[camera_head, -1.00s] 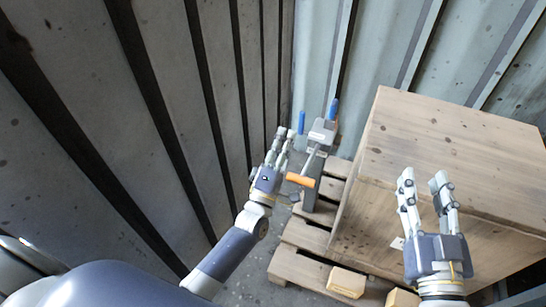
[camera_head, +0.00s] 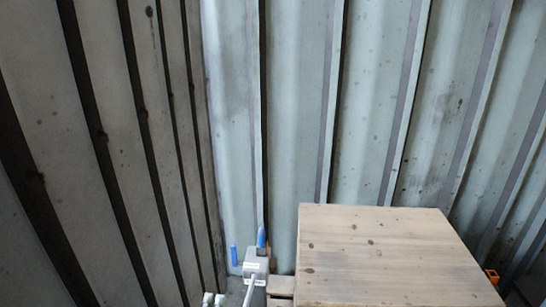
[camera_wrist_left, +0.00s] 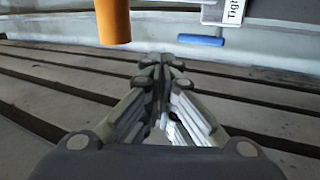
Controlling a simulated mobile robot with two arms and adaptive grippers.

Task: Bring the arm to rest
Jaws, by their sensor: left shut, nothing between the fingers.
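My left gripper (camera_wrist_left: 160,72) is shut and empty in the left wrist view, its fingers together. In the head view only the fingertips of the left gripper (camera_head: 213,299) show, at the bottom edge, left of a grey fixture (camera_head: 256,264). The fixture has blue levers (camera_head: 261,238) on top and a pale rod running down out of the picture. In the wrist view an orange handle (camera_wrist_left: 113,20) hangs above and left of the fingers, apart from them. A blue lever (camera_wrist_left: 200,40) lies beyond them. My right gripper is out of view.
A large wooden box (camera_head: 390,256) stands right of the fixture. A dark ribbed wall (camera_head: 110,150) is close on the left, and a pale corrugated wall (camera_head: 295,120) stands behind. A small orange object (camera_head: 491,275) shows right of the box.

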